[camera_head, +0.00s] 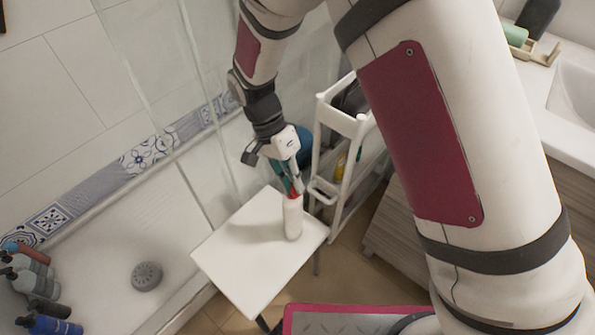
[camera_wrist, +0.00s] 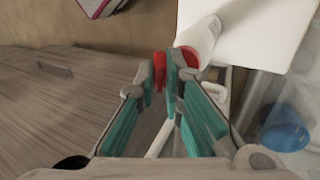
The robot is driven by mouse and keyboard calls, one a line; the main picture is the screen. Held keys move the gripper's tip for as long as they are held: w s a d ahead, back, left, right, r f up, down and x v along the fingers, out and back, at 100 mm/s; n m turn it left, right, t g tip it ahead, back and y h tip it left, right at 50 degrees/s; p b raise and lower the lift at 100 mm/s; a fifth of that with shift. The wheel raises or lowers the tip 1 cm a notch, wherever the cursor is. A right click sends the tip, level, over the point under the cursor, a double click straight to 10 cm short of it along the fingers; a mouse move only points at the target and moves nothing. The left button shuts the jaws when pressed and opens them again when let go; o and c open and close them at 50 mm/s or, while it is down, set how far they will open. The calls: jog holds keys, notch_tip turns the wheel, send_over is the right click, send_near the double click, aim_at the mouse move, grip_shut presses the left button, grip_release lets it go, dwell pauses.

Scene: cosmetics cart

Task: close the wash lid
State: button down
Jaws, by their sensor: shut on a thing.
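The wash is a white bottle (camera_head: 293,219) standing upright on a small white table (camera_head: 245,262). It also shows in the wrist view (camera_wrist: 201,38). It has a red lid (camera_head: 293,197) at its top. In the wrist view, one red part (camera_wrist: 160,70) lies between my fingers, and another red part sits at the bottle's neck, partly behind a finger. My gripper (camera_head: 290,186) comes from above with its teal-padded fingers shut on the red lid. The fingers hide much of the lid, so its exact angle is unclear.
A white cart (camera_head: 342,120) with several items stands just right of the table, close to my gripper. A glass shower screen (camera_head: 205,150) is on the left. Several bottles (camera_head: 35,283) stand at the far left. The front of the table top is clear.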

jog(key=shift+w+a+f+g+h+p, duration=0.25)
jog(key=shift+a+g+h+p, duration=0.1)
jog(key=shift+g+h, duration=0.45)
jog(key=c, duration=1.7)
grip_release()
jog(key=shift+r, duration=0.1)
